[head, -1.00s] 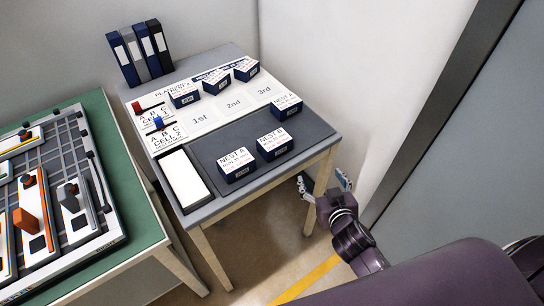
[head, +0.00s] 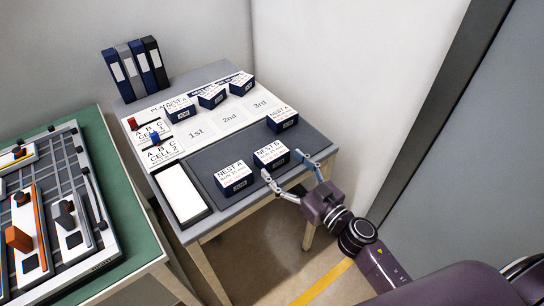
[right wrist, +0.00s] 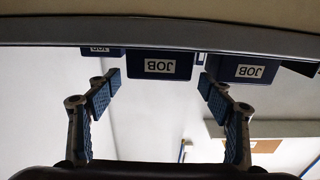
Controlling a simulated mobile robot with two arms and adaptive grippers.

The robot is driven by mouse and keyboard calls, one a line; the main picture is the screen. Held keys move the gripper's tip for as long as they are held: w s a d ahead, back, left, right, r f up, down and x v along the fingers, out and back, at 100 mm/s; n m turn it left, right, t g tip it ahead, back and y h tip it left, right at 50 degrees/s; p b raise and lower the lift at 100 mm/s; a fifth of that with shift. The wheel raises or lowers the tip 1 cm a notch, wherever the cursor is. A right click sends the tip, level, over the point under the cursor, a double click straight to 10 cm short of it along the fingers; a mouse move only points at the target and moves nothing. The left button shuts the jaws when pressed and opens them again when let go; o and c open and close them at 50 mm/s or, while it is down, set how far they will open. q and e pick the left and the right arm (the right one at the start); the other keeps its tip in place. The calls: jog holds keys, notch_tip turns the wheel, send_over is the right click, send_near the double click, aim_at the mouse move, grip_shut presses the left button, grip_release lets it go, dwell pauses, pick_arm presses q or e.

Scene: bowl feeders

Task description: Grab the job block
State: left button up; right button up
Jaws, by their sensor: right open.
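Several dark blue job blocks with white tops stand on the table. A NEST B block (head: 271,154) and a NEST A block (head: 235,178) are on the dark mat near the front edge. Another NEST A block (head: 282,120) is at the mat's back right. My right gripper (head: 284,166) is open and empty at the table's front edge, fingers towards the NEST B block, not touching it visibly. The upside-down right wrist view shows a block marked JOB (right wrist: 162,65) between and beyond the fingertips, with another (right wrist: 250,68) to its right. My left gripper is out of view.
Three more blocks (head: 212,96) stand at the back of the white planning board (head: 229,119), whose 1st, 2nd and 3rd fields are bare. A white-topped tray (head: 181,194) lies at front left. A green table (head: 128,225) with fixtures is further left; a wall is right.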

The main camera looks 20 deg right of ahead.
aim_at(270, 150)
jog(key=x, duration=0.6)
jog(key=shift+w+a+p, duration=0.1)
jog(key=shift+w+p, duration=0.2)
jog(key=shift+w, duration=0.1)
jog(key=shift+c, duration=0.4)
jog(key=shift+r, duration=0.1)
jog(key=c, duration=0.9)
jog(key=shift+c, duration=0.2)
jog(key=shift+r, duration=0.1)
